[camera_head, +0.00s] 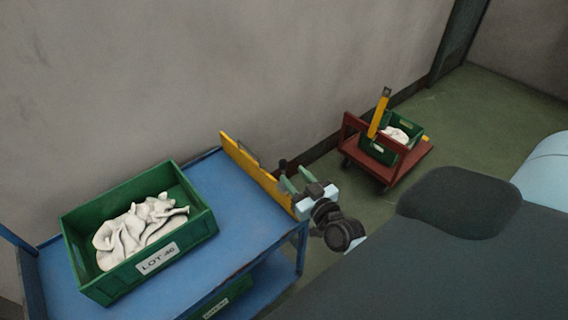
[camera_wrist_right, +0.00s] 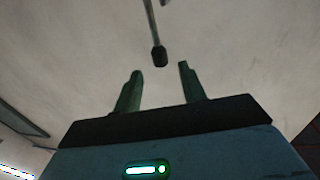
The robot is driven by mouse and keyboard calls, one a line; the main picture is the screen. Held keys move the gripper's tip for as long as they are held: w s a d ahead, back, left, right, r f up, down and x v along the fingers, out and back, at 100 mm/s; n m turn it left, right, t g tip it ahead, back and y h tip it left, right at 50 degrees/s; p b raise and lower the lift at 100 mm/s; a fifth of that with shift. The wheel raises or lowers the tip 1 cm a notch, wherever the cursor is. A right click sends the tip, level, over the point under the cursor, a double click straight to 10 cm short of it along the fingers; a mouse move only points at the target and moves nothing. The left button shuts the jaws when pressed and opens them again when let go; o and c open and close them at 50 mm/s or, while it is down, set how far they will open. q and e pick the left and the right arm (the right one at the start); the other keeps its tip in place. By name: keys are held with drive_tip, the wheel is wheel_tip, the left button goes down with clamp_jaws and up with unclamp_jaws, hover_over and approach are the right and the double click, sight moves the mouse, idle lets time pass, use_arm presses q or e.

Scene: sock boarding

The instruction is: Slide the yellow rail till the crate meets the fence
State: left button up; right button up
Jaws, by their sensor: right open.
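The yellow rail (camera_head: 257,173) stands along the right part of the blue cart top. The green crate (camera_head: 150,278), labelled LOT and holding crumpled white socks (camera_head: 140,232), sits at the left of the top, with bare blue surface between it and the rail. I cannot tell for sure which part is the fence. My right gripper (camera_head: 297,180) is open at the rail's near right end; its fingers (camera_wrist_right: 159,70) are apart in the wrist view. A dark knob on a thin rod (camera_wrist_right: 159,57) appears just beyond and between the fingertips. My left gripper is out of view.
The blue cart (camera_head: 240,230) has a lower shelf with another green crate (camera_head: 232,297). A red trolley (camera_head: 407,164) with a green crate and a yellow upright piece (camera_head: 379,113) stands by the wall at back right. Green floor is free around the trolley.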

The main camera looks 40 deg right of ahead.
sight(285, 166)
drive_tip(key=w, duration=0.6)
drive_tip(key=shift+w+d, duration=0.2)
clamp_jaws()
